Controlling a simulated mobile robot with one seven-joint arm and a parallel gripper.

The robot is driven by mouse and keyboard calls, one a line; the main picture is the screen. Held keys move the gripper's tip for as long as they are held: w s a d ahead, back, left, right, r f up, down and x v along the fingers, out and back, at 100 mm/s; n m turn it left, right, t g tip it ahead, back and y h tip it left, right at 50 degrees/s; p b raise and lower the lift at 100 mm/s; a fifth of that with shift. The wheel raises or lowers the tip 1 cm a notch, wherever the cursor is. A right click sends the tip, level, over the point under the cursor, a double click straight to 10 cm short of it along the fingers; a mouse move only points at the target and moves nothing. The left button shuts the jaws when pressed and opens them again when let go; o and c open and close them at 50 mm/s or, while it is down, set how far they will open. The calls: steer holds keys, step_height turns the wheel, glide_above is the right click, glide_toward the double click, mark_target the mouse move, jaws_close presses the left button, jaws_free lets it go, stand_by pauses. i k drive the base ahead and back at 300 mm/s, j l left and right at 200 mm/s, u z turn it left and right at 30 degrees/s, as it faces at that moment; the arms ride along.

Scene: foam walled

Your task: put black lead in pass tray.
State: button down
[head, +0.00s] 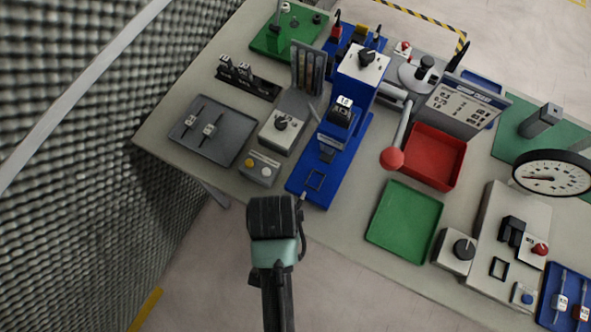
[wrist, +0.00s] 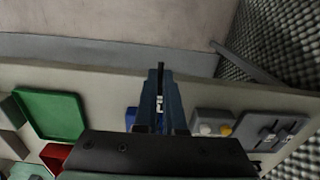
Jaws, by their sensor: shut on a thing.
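My gripper (head: 275,215) is in front of the bench's near edge, beside the front end of the blue fixture; its fingertips are hidden in the head view. In the wrist view my gripper (wrist: 160,74) is shut on the black lead (wrist: 160,84), a thin dark piece between the two fingers with a white mark lower down. Most of the lead is hidden. The green tray (head: 404,226), which I take as the pass tray, lies flat and empty on the bench, right of my gripper. It also shows at the left of the wrist view (wrist: 50,116).
The blue fixture (head: 350,150) stands just beyond my gripper. The red tray (head: 435,158) and a red-knobbed lever (head: 391,159) are behind the green tray. A button box (head: 259,168) and grey tray (head: 212,131) lie left. A foam wall (head: 80,120) bounds the left side.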

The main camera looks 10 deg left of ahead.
mark_target(405, 222)
steer(key=l+u, duration=0.2)
steer(key=l, duration=0.4)
steer(key=k+l+u, duration=0.2)
steer(key=l, duration=0.4)
steer(key=l+u, duration=0.2)
steer(key=l, duration=0.4)
